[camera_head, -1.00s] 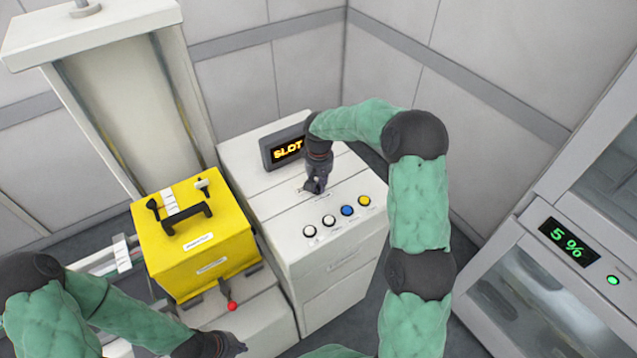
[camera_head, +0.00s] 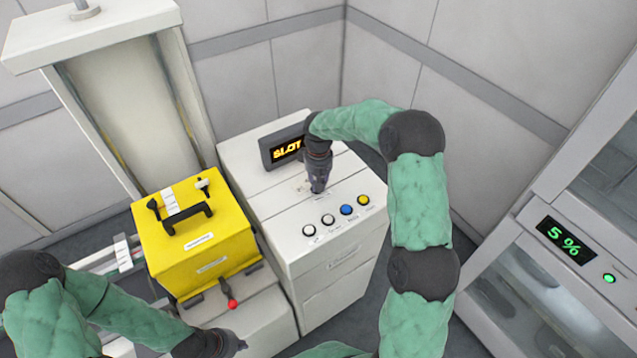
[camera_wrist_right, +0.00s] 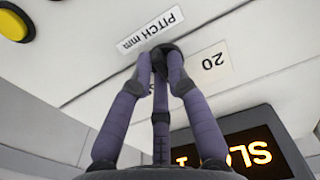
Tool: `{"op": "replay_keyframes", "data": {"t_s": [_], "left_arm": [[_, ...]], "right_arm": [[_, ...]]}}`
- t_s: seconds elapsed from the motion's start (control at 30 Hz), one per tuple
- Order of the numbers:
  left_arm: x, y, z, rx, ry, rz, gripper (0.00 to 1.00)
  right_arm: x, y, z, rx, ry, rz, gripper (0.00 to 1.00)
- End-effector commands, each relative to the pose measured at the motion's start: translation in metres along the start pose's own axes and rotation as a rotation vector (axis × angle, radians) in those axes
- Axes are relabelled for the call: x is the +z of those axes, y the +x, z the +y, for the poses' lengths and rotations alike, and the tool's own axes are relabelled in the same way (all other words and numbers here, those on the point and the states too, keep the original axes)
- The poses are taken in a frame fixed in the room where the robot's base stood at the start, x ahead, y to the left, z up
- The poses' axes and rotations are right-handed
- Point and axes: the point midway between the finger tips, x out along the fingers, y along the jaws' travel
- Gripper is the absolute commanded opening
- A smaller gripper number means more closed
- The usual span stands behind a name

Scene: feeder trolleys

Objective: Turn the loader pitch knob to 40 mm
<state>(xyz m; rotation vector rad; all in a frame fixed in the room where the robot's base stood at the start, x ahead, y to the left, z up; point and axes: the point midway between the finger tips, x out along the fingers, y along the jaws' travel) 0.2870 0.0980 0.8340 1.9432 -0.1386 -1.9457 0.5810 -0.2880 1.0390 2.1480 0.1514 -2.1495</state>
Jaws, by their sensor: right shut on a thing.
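The loader pitch knob (camera_wrist_right: 168,49) is a small dark knob, seen in the right wrist view beside the "PITCH mm" label (camera_wrist_right: 150,29) and a "20" label (camera_wrist_right: 210,62). My right gripper (camera_wrist_right: 160,70) is shut on the knob, and its fingers hide much of it. In the head view my right gripper (camera_head: 318,190) points down onto the top of the white loader cabinet (camera_head: 340,262) and covers the knob. I cannot read the knob's pointer. My left gripper (camera_head: 230,345) is low in the head view, near the yellow box, and its fingers are unclear.
A display (camera_head: 283,151) reading "SLOT" stands behind the knob. Several round buttons (camera_head: 347,210) line the cabinet's front edge. A yellow box (camera_head: 205,240) with a black handle and a red-tipped lever (camera_head: 232,304) are at left. A cabinet at right shows "5 %" (camera_head: 567,240).

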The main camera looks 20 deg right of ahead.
Motion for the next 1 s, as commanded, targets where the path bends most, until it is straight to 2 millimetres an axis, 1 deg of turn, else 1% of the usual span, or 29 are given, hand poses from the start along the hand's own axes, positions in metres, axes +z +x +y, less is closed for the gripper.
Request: {"op": "replay_keyframes", "data": {"t_s": [0.07, 0.1, 0.17, 0.2, 0.5, 0.63, 0.77, 1.0], "left_arm": [[0.000, 0.000, 0.000, 0.000, 0.000, 0.000, 0.00], [0.000, 0.000, 0.000, 0.000, 0.000, 0.000, 0.00], [0.000, 0.000, 0.000, 0.000, 0.000, 0.000, 0.00], [0.000, 0.000, 0.000, 0.000, 0.000, 0.000, 0.00], [0.000, 0.000, 0.000, 0.000, 0.000, 0.000, 0.00], [0.000, 0.000, 0.000, 0.000, 0.000, 0.000, 0.00], [0.000, 0.000, 0.000, 0.000, 0.000, 0.000, 0.00], [0.000, 0.000, 0.000, 0.000, 0.000, 0.000, 0.00]], "right_arm": [[-0.001, -0.001, 0.000, 0.001, 0.001, 0.003, 0.00], [-0.001, -0.001, 0.000, 0.001, 0.001, 0.003, 0.20], [-0.001, -0.001, 0.000, 0.001, 0.001, 0.003, 0.37], [-0.001, -0.001, 0.000, 0.001, 0.001, 0.003, 0.41], [0.000, -0.001, 0.000, 0.000, 0.001, 0.001, 0.41], [-0.001, -0.008, 0.000, 0.001, 0.001, 0.002, 0.41], [-0.001, -0.027, 0.000, 0.001, 0.003, 0.004, 0.41], [-0.001, -0.075, 0.000, 0.001, 0.001, 0.004, 0.41]]}}
